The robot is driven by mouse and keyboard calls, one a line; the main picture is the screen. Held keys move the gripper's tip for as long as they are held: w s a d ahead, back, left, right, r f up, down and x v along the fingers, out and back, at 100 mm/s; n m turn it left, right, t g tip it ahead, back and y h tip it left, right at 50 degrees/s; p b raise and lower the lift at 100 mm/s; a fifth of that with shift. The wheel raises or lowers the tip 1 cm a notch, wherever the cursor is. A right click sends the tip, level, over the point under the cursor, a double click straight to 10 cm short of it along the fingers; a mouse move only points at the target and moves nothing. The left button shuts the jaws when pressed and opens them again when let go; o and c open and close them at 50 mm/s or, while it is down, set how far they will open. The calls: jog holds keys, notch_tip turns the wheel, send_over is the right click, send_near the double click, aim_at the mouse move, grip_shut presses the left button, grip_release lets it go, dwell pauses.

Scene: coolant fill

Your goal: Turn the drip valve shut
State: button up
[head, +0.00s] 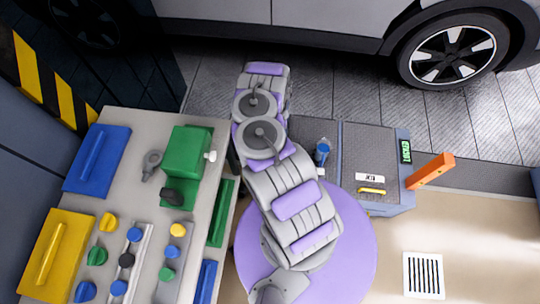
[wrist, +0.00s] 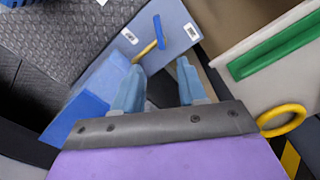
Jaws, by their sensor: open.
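In the wrist view, a blue lever (wrist: 158,31) stands by a thin yellow rod (wrist: 146,51) on a blue-grey panel (wrist: 175,52) with small white labels. It looks like a valve handle, but I cannot confirm that it is the drip valve. My gripper (wrist: 159,78) is open and empty, its two light-blue fingers apart. The lever lies beyond the fingertips, roughly in line with the gap, with no visible contact. In the head view my arm hides the fingers.
The bench (head: 228,125) on the left holds a green box (head: 186,150), knobs and coloured handles. A grey cart (head: 372,160) with an orange bar (head: 431,171) stands right of my arm. A car (head: 330,25) is beyond. Open floor (head: 470,225) lies right.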

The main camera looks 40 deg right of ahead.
jog(key=f+b, duration=0.3)
jog(key=f, duration=0.5)
jog(key=f+b, duration=0.4)
jog(key=f, duration=0.4)
jog(key=shift+s+d+f, duration=0.1)
jog(key=shift+s+d, duration=0.05)
jog(key=shift+d, duration=0.05)
jog(key=shift+f, duration=0.65)
grip_shut()
